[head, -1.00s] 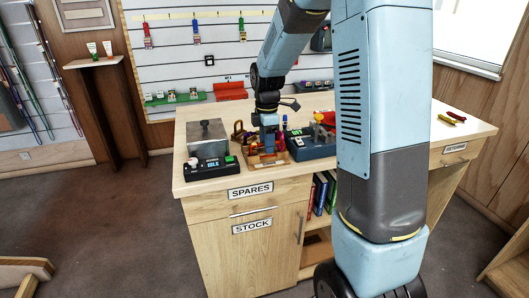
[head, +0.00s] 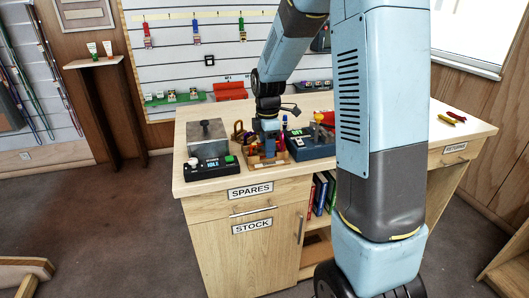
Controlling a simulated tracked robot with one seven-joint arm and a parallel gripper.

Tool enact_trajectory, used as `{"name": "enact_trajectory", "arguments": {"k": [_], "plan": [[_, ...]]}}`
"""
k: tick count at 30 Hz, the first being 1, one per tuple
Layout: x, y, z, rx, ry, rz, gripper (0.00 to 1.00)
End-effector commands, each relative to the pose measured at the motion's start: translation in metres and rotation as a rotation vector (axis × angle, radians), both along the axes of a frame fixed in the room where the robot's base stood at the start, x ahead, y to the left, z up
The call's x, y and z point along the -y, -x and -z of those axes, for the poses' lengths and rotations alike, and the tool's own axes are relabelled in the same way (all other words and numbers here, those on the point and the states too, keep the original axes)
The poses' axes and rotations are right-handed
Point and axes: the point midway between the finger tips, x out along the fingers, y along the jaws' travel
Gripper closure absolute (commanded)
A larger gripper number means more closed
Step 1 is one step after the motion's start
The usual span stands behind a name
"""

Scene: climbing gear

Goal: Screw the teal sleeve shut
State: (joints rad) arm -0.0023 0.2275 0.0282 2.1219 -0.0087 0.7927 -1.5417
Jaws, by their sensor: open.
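My gripper (head: 269,140) points down over a small wooden tray (head: 276,161) on the bench and is open. The tray holds several small red, yellow and brass-coloured pieces of gear, and the gripper's tips are low among them. I cannot make out the teal sleeve in this view. It is too small to tell or is hidden by my gripper. Whether the fingers touch any piece cannot be told.
Left of the tray stands a black box with a display (head: 212,163), with a grey metal block (head: 206,137) behind it.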

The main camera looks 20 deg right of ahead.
Motion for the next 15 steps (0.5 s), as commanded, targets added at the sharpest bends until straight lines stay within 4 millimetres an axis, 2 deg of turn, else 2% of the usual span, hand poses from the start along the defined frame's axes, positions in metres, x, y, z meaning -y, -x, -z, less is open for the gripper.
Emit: {"name": "enact_trajectory", "arguments": {"k": [15], "plan": [[0.0, 0.0067, -0.0003, 0.001, 0.0, 0.0, 0.53]]}}
